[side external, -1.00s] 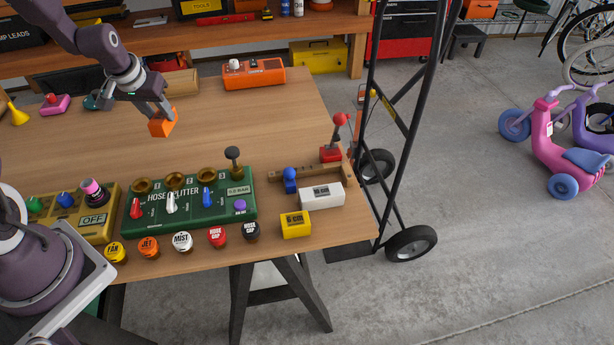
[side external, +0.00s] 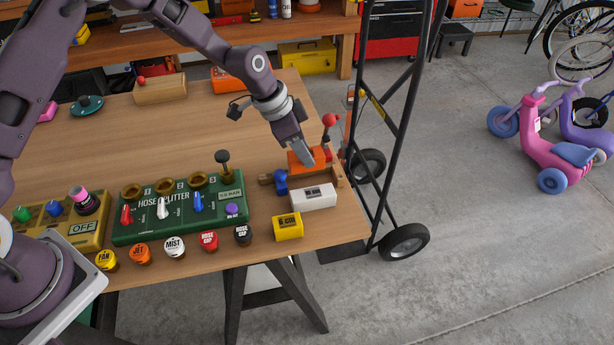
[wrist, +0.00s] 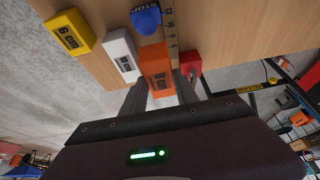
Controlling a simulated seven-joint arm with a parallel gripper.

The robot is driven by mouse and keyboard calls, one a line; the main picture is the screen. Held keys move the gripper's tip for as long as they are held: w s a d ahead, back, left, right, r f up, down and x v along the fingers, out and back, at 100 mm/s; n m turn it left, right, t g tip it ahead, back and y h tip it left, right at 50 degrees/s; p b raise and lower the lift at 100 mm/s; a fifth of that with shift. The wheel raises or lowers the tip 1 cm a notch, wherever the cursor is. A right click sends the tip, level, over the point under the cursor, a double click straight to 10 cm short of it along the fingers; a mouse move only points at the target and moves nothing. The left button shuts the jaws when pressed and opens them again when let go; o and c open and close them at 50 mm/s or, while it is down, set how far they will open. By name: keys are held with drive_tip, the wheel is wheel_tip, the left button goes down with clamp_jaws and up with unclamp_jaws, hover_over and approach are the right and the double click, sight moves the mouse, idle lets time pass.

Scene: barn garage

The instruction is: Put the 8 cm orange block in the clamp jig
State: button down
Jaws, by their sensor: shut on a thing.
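The orange block (side external: 296,163) is at the clamp jig, between its blue stop (side external: 281,182) and its red clamp (side external: 330,120). My gripper (side external: 308,160) points down at the jig and is shut on the block. In the wrist view the orange block (wrist: 157,62) lies between my fingers (wrist: 160,92), beside the marked wooden rail (wrist: 171,32). The blue stop (wrist: 146,18) is at its far end and the red clamp part (wrist: 190,62) is at its right. I cannot tell whether the block rests on the jig base or touches the stop.
A white block (side external: 313,197) and a yellow 6 cm block (side external: 288,227) lie just in front of the jig. The green hose splitter panel (side external: 180,215) stands to the left. A hand truck (side external: 390,150) stands beyond the table's right edge. The table behind the panel is mostly clear.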

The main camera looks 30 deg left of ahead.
sight(303, 169)
wheel_tip(303, 169, down, 6)
drive_tip(key=shift+f, duration=0.1)
drive_tip(key=shift+f, duration=0.15)
drive_tip(key=shift+s+a+f, duration=0.1)
drive_tip(key=shift+f, duration=0.15)
drive_tip(key=c, duration=1.2)
unclamp_jaws()
drive_tip(key=shift+f, duration=0.1)
drive_tip(key=shift+r, duration=0.3)
drive_tip(key=v, duration=1.2)
drive_tip(key=shift+r, duration=0.3)
